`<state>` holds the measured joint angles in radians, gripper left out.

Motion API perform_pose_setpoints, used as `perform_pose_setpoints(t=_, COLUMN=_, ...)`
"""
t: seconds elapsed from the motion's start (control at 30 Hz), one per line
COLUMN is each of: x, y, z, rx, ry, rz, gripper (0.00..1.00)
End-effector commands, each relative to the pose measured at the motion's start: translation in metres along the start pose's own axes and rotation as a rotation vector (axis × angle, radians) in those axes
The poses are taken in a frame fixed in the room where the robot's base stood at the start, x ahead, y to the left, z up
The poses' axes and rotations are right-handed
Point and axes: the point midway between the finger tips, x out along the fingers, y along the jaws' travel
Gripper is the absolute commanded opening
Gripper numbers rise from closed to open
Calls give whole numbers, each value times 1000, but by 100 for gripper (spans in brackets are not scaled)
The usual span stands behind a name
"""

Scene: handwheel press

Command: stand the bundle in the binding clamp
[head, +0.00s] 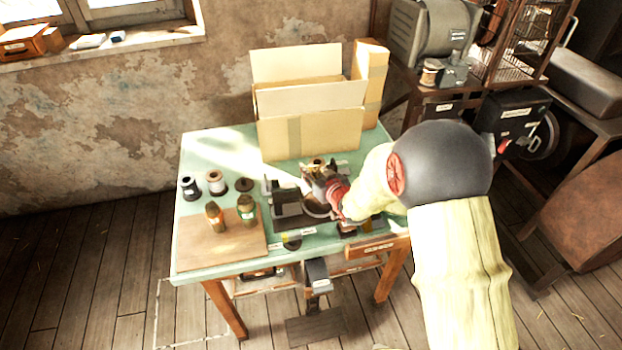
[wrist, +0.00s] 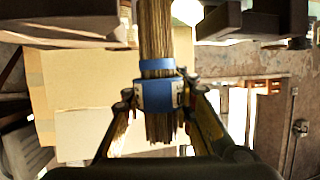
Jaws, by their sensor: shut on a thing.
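The bundle (wrist: 156,40) is a bunch of thin brown strips with a blue band (wrist: 155,68) around it. In the wrist view it runs lengthwise up the picture between my fingers. My gripper (wrist: 157,95) is shut on it at the band, with loose ends showing past the fingers. In the head view my gripper (head: 332,190) is low over the right part of the green table, beside a dark metal device (head: 288,204) that looks like the binding clamp. My arm and gripper hide the bundle there. I cannot tell whether the bundle touches the clamp.
The green table (head: 190,262) carries a wooden board (head: 222,250) with bottles, and spools (head: 215,182) at its left. Cardboard boxes (head: 310,130) stand at the back. A cart with machines (head: 436,45) is at the right. Dark blocks (wrist: 262,22) flank the bundle in the wrist view.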

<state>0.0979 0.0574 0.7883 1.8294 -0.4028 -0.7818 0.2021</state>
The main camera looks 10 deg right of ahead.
Motion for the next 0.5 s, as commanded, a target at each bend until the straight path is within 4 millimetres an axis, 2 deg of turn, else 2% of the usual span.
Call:
perform_pose_setpoints(t=0.03, x=3, y=0, z=12, rx=2, ry=-4, rz=0, gripper=0)
perform_pose_setpoints(t=0.17, x=9, y=0, z=28, rx=1, ry=-4, rz=0, gripper=0)
perform_pose_setpoints(t=0.5, x=9, y=0, z=30, rx=0, ry=-2, rz=0, gripper=0)
